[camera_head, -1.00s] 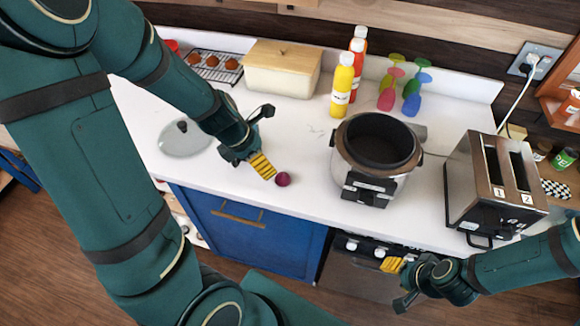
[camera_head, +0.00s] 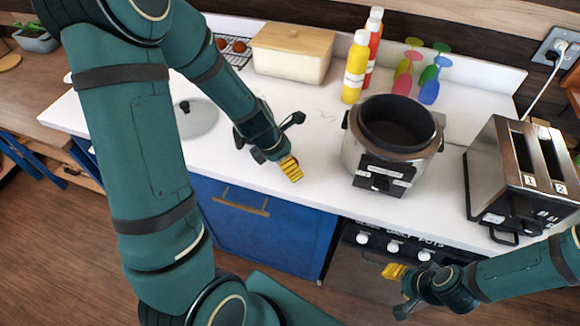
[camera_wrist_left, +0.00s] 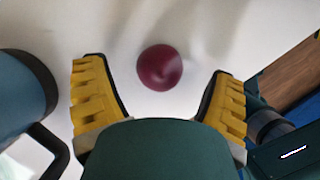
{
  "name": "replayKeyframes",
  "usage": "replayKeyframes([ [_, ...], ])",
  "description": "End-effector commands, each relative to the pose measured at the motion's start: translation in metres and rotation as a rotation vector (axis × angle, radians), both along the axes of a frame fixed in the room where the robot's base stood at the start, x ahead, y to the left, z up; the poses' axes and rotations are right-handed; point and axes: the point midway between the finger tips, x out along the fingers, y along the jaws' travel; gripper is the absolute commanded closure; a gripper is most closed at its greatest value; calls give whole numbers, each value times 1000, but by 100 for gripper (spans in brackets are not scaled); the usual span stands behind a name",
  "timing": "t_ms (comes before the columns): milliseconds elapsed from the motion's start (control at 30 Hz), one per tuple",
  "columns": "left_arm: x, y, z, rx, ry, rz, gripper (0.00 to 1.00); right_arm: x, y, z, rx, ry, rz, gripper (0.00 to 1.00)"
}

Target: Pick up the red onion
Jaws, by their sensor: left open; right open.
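The red onion (camera_wrist_left: 159,67) is a small dark red ball on the white counter. In the left wrist view it lies just ahead of my left gripper (camera_wrist_left: 158,95), between the lines of its two yellow fingers and apart from both. In the head view my left gripper (camera_head: 287,158) is over the counter near its front edge, and almost all of the onion is hidden behind it. The left gripper is open and empty. My right gripper (camera_head: 396,285) is low at the right, in front of the stove, open and away from the onion.
A cooker pot (camera_head: 352,158) stands right of my left gripper, with a toaster (camera_head: 492,190) farther right. A glass lid (camera_head: 196,120) lies to the left. A bread box (camera_head: 290,62), sauce bottles (camera_head: 355,75) and coloured utensils (camera_head: 428,90) stand at the back.

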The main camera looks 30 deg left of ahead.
Motion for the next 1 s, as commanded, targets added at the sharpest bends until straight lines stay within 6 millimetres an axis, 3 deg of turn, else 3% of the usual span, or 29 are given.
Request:
replayKeyframes([
  [100, 3, -2, -12, 0, 0, 1, 15, -2, 0, -8, 1, 5, 4, 53],
  [367, 4, -2, -12, 0, -1, 1, 15, -3, 1, -7, 1, 5, 5, 53],
  [467, 4, -2, -12, 0, 0, 1, 44, -3, 1, -7, 2, 6, 4, 53],
  [600, 4, -2, -12, 0, 0, 1, 89, -2, 1, -7, 2, 6, 4, 53],
  [1000, 4, -2, -11, 0, 0, 1, 91, -2, 0, -6, 1, 5, 4, 53],
])
